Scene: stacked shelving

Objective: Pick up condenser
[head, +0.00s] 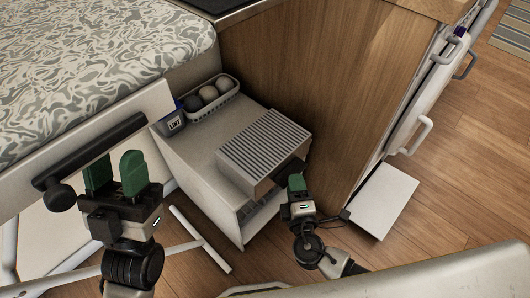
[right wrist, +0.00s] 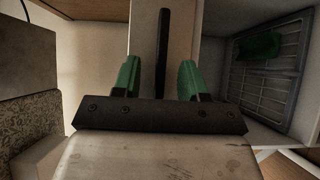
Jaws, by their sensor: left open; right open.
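The thing I take for the condenser (head: 264,143) is a grey box with a ribbed top. It sits on the pale shelf unit (head: 190,160) in the head view, with a dark part at its right front end. My right gripper (head: 297,186) is close to that end; its green fingers partly overlap in this view. In the right wrist view my right gripper (right wrist: 158,82) is open, with a black upright bar (right wrist: 163,50) seen between its fingers. Whether they touch it cannot be told. My left gripper (head: 116,173) is open and empty, left of the shelf unit.
A white basket (head: 229,93) with several balls and a dark tub labelled LINT (head: 170,123) stand behind the box. A wooden panel (head: 310,85) rises behind them. A patterned cushion (head: 90,60) is at left. Open wooden floor (head: 450,190) lies to the right.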

